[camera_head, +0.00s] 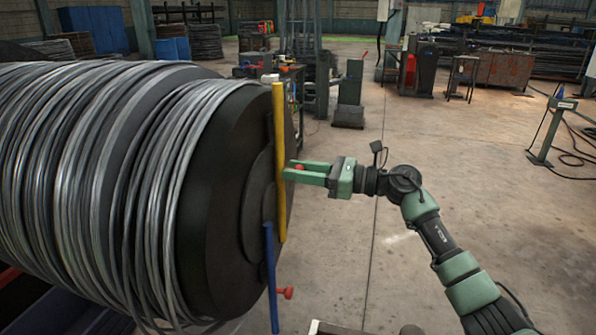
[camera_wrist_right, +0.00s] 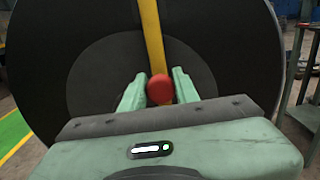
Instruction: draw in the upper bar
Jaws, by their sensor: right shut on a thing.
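The upper bar (camera_head: 279,130) is yellow and stands upright against the end face of the drum (camera_head: 225,190). My right gripper (camera_head: 292,171) comes in from the right at the bar's middle. It is shut on the bar's red knob (camera_wrist_right: 160,89), which sits between the fingers in the right wrist view. The yellow bar (camera_wrist_right: 152,40) runs up behind the knob there. A blue lower bar (camera_head: 271,280) with its own red knob (camera_head: 285,293) hangs below the yellow one. My left gripper is not in view.
Grey wire coils (camera_head: 100,150) wrap the drum on the left. A workbench (camera_head: 285,90) with tools stands behind the drum. The concrete floor (camera_head: 440,150) to the right is mostly open. A small post stand (camera_head: 555,130) with cables is at the far right.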

